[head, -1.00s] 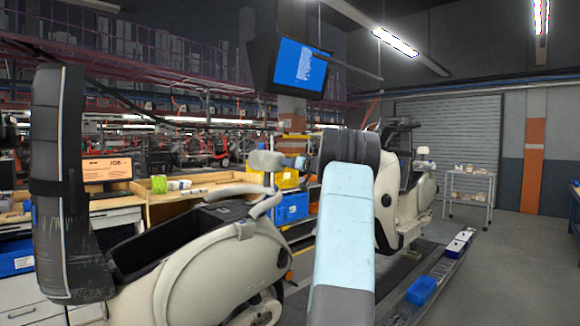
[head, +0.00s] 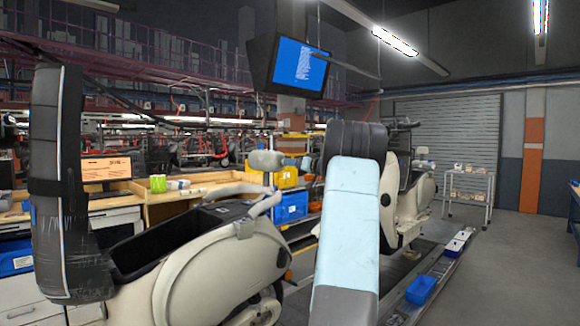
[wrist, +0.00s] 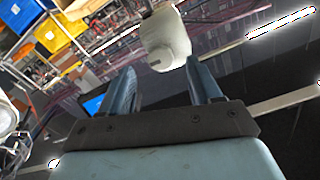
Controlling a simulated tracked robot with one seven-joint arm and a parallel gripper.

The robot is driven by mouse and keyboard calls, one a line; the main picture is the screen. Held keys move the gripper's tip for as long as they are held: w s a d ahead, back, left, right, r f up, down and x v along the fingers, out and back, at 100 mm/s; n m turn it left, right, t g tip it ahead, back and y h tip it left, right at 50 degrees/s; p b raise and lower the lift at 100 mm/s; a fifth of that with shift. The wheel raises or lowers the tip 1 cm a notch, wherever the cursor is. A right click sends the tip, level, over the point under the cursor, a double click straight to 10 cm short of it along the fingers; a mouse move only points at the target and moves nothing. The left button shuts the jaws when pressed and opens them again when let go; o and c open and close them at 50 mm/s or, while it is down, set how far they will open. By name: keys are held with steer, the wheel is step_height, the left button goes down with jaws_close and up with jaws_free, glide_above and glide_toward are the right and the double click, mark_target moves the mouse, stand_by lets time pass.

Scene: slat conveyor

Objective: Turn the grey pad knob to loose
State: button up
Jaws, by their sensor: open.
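A rounded grey pad (head: 266,160) stands on a stalk above the near cream scooter (head: 225,265) in the head view. In the wrist view the pad (wrist: 165,38) is pale and lies just ahead of my gripper (wrist: 160,66). A small stub (wrist: 154,63), perhaps the knob, shows at its lower edge; I cannot tell which way it is set. My gripper is open, with its two blue fingers apart, one to each side below the pad. Nothing is seen held. In the head view my arm hides most of the gripper.
A second scooter (head: 412,200) stands behind my arm. A bench (head: 205,182), yellow bin (head: 288,177) and blue bin (head: 291,207) are behind the pad. A hanging monitor (head: 288,65) is above. A blue tray (head: 421,290) lies along the conveyor edge; the floor at right is clear.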

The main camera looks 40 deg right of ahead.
steer(key=s, duration=1)
steer(key=shift+d, duration=0.4)
steer(key=shift+f, duration=0.1)
steer(key=a+f+n+g+y, duration=0.2)
steer(key=a+g+y, duration=0.3)
steer(key=a, duration=2.5)
steer(key=s+a+f+g+h, duration=0.25)
steer(key=s+a+g, duration=0.4)
steer(key=a, duration=0.85)
steer(key=s+a+f+h, duration=0.1)
steer(key=s+a+f, duration=0.2)
steer(key=s, duration=0.5)
steer(key=s+a+f+h, duration=0.1)
steer(key=s+a+f, duration=0.2)
steer(key=s, duration=0.6)
steer(key=s+a+f+h, duration=0.1)
steer(key=s+a+f, duration=0.2)
steer(key=s, duration=0.6)
step_height(320, 180, down, 2)
steer(key=shift+s+a+f+n+g+h, duration=0.15)
steer(key=shift+a+n+g+h, duration=0.1)
steer(key=shift+n+g+h, duration=0.15)
